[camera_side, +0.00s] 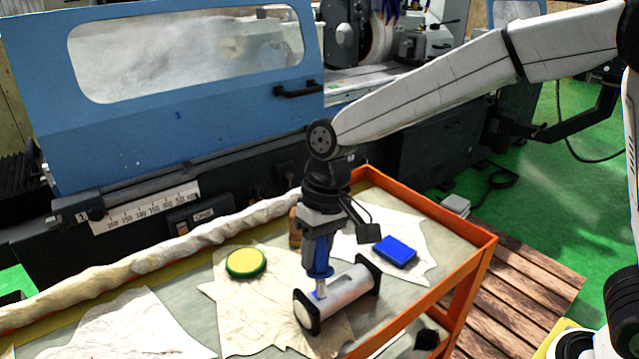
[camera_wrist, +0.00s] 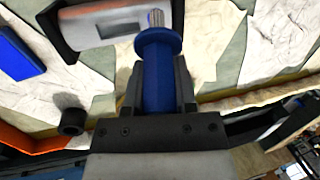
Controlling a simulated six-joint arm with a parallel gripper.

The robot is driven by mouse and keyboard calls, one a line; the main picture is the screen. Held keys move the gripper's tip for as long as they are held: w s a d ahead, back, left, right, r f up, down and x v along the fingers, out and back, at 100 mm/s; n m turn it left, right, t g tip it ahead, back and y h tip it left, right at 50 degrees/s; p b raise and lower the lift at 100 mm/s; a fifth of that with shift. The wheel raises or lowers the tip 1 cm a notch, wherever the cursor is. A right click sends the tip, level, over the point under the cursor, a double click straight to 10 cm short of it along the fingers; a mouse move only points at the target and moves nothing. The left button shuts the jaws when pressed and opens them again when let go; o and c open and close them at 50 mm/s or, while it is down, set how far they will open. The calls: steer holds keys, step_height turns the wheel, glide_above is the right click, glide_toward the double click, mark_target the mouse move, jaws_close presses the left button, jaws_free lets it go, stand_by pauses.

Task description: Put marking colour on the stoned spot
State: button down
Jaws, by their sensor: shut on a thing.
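My gripper (camera_side: 318,248) is shut on the blue handle of an upright marking tool (camera_side: 319,263), which also shows between the fingers in the wrist view (camera_wrist: 158,60). The tool has a wide blue collar and a pale ribbed tip (camera_wrist: 155,18) pointing down. A grey cylinder (camera_side: 346,287) with black end pieces lies below it on the cart. The tip is at the left part of the cylinder; whether it touches is hard to tell. Blue shows on the cylinder beside the tip. In the wrist view, a darker rectangular patch (camera_wrist: 118,30) lies on the cylinder (camera_wrist: 88,24), left of the tip.
A yellow and green round tin (camera_side: 246,262) stands left of the cylinder on a cloth. A blue box (camera_side: 395,251) lies to the right. A brown object (camera_side: 295,228) stands behind my gripper. The cart's orange rim (camera_side: 430,203) and the blue machine door (camera_side: 170,130) border the area.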

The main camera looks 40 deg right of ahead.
steer(key=shift+w, duration=0.2)
steer(key=shift+w, duration=0.35)
steer(key=shift+s, duration=0.25)
stand_by(0.4)
steer(key=shift+s+f, duration=0.1)
steer(key=shift+s, duration=0.2)
steer(key=shift+w, duration=0.15)
steer(key=shift+w, duration=0.45)
stand_by(0.3)
steer(key=shift+s, duration=0.35)
stand_by(0.4)
